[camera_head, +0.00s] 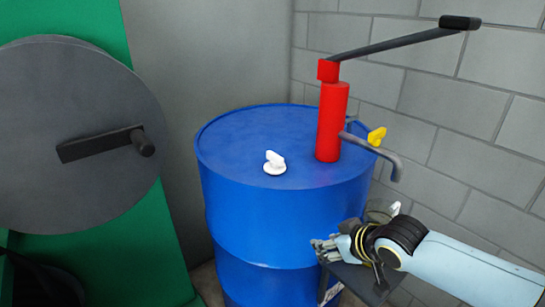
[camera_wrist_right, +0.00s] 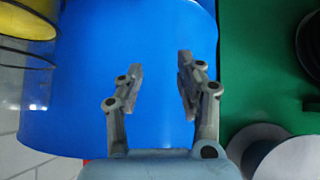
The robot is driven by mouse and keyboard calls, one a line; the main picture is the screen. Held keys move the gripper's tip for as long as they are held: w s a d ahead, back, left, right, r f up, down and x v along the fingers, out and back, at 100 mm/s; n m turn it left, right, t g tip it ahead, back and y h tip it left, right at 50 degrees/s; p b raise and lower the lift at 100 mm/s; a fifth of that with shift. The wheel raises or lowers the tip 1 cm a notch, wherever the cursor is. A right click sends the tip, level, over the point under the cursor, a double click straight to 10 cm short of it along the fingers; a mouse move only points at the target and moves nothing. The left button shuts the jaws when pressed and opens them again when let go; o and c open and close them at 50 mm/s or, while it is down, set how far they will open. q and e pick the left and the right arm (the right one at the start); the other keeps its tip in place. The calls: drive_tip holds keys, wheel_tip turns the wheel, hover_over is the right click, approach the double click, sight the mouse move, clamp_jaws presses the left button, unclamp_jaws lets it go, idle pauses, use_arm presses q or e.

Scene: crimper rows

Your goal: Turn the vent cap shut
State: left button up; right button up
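The vent cap (camera_head: 274,163) is a small white knob with a raised grip on a round base. It sits on the top of the blue drum (camera_head: 255,225), left of the red pump. My right gripper (camera_head: 322,247) is in front of the drum's right side, below its top rim, apart from the cap. In the right wrist view the right gripper (camera_wrist_right: 158,80) has its two fingers spread with nothing between them, and the blue drum wall (camera_wrist_right: 90,110) is beyond them. The cap is not in the right wrist view. My left gripper is not in view.
A red hand pump (camera_head: 332,122) with a long dark lever (camera_head: 400,42), a yellow valve handle (camera_head: 376,136) and a grey spout (camera_head: 396,170) rises from the drum's top. A green machine with a grey crank wheel (camera_head: 75,190) stands at left. A block wall (camera_head: 450,140) is behind.

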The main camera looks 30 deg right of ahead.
sight(276, 155)
drive_tip(key=w+r+t, duration=0.1)
drive_tip(key=w+r, duration=0.2)
drive_tip(key=r, duration=0.3)
drive_tip(key=w+r+t+y, duration=0.1)
drive_tip(key=w+r+t, duration=0.1)
drive_tip(key=r, duration=0.4)
drive_tip(key=w+a+r+n+t, duration=0.1)
drive_tip(key=w+r, duration=0.3)
drive_tip(key=r, duration=0.2)
drive_tip(key=shift+w+y, duration=0.15)
drive_tip(key=shift+y, duration=0.25)
drive_tip(key=shift+w+d+t, duration=0.15)
drive_tip(key=shift+w+t, duration=0.15)
use_arm(q)
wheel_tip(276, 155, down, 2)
drive_tip(key=b, duration=0.2)
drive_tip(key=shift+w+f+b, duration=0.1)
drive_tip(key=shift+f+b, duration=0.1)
drive_tip(key=shift+b, duration=0.1)
use_arm(e)
drive_tip(key=x, duration=1)
drive_tip(key=shift+f, duration=0.1)
drive_tip(key=shift+c, duration=0.4)
clamp_jaws()
